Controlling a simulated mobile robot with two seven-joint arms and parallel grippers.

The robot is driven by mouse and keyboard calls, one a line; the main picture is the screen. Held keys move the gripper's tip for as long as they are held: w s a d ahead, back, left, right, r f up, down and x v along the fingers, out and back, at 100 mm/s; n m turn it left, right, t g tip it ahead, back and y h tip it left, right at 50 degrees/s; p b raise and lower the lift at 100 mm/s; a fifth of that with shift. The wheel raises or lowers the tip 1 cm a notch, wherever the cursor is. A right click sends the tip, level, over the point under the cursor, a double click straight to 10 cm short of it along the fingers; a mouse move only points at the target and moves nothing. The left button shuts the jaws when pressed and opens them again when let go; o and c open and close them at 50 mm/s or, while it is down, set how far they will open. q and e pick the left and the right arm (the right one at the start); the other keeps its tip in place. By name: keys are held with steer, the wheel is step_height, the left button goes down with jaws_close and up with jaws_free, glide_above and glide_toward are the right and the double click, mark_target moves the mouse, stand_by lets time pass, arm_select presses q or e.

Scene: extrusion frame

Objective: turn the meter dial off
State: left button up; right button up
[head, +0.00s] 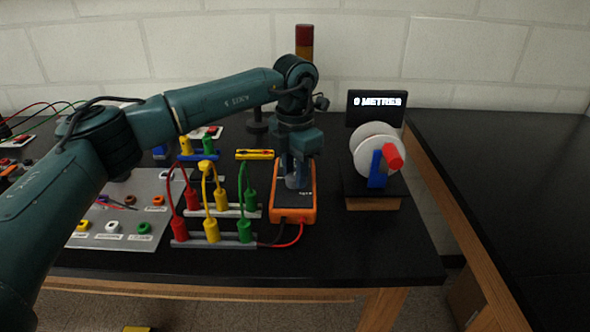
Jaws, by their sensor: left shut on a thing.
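The orange meter (297,214) with a dark face lies on the black table, right of the coloured plugs. Red and black leads come out of its near end. My left gripper (297,182) points straight down over the middle of the meter's face. Its fingers are shut on the meter's dial, which the fingers and wrist hide, so I cannot tell which setting it points to. My right gripper is not in view.
Red, yellow and green plugs (212,229) with looped cables stand on grey bars left of the meter. A reel device (378,150) with a "0 METRES" display (376,107) stands to the right. A grey panel (120,215) lies left. The table's front right is clear.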

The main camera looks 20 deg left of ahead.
mark_target(293, 175)
arm_select(q)
steer(key=n, duration=1.1)
steer(key=shift+a, duration=0.1)
steer(key=shift+n, duration=1.8)
steer(key=o, duration=1)
steer(key=shift+r, duration=0.1)
step_height(293, 175, up, 13)
steer(key=shift+r, duration=0.1)
